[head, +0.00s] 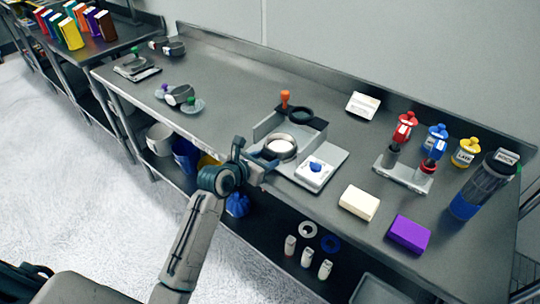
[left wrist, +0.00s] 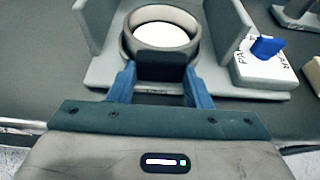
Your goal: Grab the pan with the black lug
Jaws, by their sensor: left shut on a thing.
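The pan (head: 280,147) is a round, pale metal ring sitting in a grey stand (head: 262,127) on the steel bench. In the left wrist view the pan (left wrist: 160,13) shows a white inside, and its black lug (left wrist: 161,66) points toward me. My left gripper (head: 266,163) reaches over the bench's front edge to the near side of the pan. The lug is hard to make out in the head view. My right gripper is not in view.
A white block with a blue knob (head: 315,170) stands right of the pan. An orange-handled tool (head: 285,98) and a dark ring (head: 301,117) are behind it. A cream block (head: 359,202) and purple block (head: 408,234) lie further right.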

